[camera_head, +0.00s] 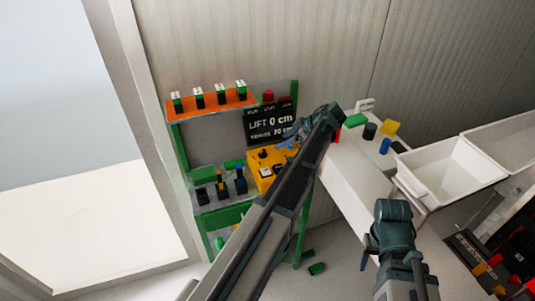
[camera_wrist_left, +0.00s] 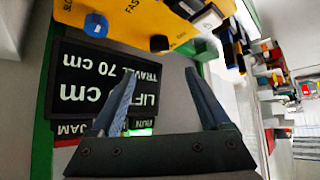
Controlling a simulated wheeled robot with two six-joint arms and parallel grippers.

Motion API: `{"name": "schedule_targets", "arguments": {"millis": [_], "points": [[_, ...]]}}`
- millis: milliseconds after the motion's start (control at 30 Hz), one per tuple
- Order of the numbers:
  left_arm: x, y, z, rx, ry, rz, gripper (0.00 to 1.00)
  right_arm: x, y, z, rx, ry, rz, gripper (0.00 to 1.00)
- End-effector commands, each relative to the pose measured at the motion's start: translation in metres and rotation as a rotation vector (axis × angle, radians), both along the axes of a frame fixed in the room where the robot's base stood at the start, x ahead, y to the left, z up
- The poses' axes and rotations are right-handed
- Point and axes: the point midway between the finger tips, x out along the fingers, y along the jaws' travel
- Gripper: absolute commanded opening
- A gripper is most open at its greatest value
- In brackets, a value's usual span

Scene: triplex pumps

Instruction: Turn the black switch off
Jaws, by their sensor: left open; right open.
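A yellow control box (camera_head: 255,167) is on the green-framed stand. In the left wrist view the yellow box (camera_wrist_left: 125,15) appears upside down at the top, with a round black knob (camera_wrist_left: 159,43), a blue knob (camera_wrist_left: 96,25) and white switches with black sides (camera_wrist_left: 208,19). A black knob (camera_head: 263,153) also shows in the head view. I cannot tell which black part is the switch, or its position. My left gripper (camera_head: 290,134) is open and empty, in front of the display beside the box; its open fingers (camera_wrist_left: 160,85) touch nothing visible. My right gripper (camera_head: 369,250) is open, low beside the white table.
A black display (camera_head: 270,122) reads "LIFT 0 cm". The white table (camera_head: 350,182) carries coloured blocks. White bins (camera_head: 450,172) stand at the right. My left arm hides part of the stand.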

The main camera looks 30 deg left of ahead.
Motion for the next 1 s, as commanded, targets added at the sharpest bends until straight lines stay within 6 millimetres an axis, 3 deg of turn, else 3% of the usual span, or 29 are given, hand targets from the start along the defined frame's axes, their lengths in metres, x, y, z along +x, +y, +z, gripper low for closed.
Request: {"name": "schedule_targets", "arguments": {"millis": [33,100,500,1000], "points": [[-0.001,0.008,-0.015,0.000,-0.001,0.002,0.80,0.000,0.000,-0.015,0.000,0.000,0.000,0.50],[-0.002,0.018,-0.026,0.000,-0.001,0.002,0.80,0.000,0.000,-0.026,0.000,0.000,-0.001,0.50],[-0.005,0.067,-0.073,-0.001,0.000,0.000,0.80,0.000,0.000,-0.072,0.000,0.000,-0.002,0.50],[-0.006,0.081,-0.081,-0.001,0.000,-0.001,0.80,0.000,0.000,-0.081,0.000,0.000,-0.001,0.50]]}}
